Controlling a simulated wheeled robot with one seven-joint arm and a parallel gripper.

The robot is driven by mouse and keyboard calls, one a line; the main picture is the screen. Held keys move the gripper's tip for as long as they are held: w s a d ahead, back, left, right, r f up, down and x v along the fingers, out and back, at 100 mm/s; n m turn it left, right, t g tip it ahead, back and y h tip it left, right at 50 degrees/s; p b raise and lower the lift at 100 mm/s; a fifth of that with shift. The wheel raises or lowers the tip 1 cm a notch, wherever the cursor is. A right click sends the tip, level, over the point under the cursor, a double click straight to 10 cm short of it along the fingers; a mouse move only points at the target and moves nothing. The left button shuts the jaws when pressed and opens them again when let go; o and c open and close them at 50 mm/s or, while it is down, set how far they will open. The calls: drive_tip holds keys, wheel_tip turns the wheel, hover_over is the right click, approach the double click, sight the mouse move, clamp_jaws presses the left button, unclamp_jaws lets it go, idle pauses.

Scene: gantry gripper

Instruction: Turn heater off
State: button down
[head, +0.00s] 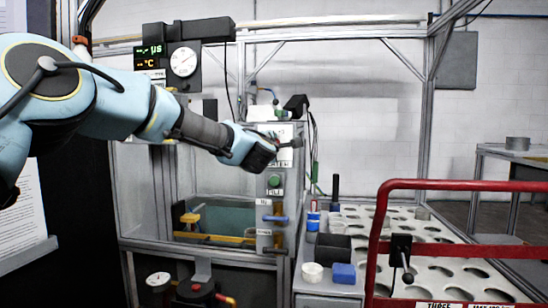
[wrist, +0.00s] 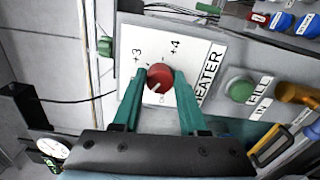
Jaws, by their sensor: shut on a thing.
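The red heater knob (wrist: 160,78) sits on a white plate (wrist: 130,100) marked HEATER, with +3 and +4 printed beside it. A white mark shows on the knob's face. My gripper (wrist: 158,72) has its two teal fingers on either side of the knob, shut on it. In the head view my gripper (head: 284,146) reaches the upper front of the grey control panel, and the knob cannot be made out there.
A green button (wrist: 240,90) marked FILL is beside the heater plate, with an orange handle (wrist: 298,95) beyond it. In the head view a glass-walled tank (head: 150,200) stands left of the panel. A white tray with round holes (head: 445,270) and a red rail (head: 460,184) are at right.

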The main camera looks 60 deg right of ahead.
drive_tip(key=n+b, duration=0.4)
drive_tip(key=n, duration=0.1)
drive_tip(key=shift+w+n+b, duration=0.1)
drive_tip(key=shift+n+b, duration=0.2)
drive_tip(key=shift+b, duration=0.05)
idle(0.4)
drive_tip(key=shift+c, duration=2.2)
unclamp_jaws()
drive_tip(key=b+v, duration=0.2)
drive_tip(key=v, duration=0.9)
drive_tip(key=shift+d+r, duration=0.1)
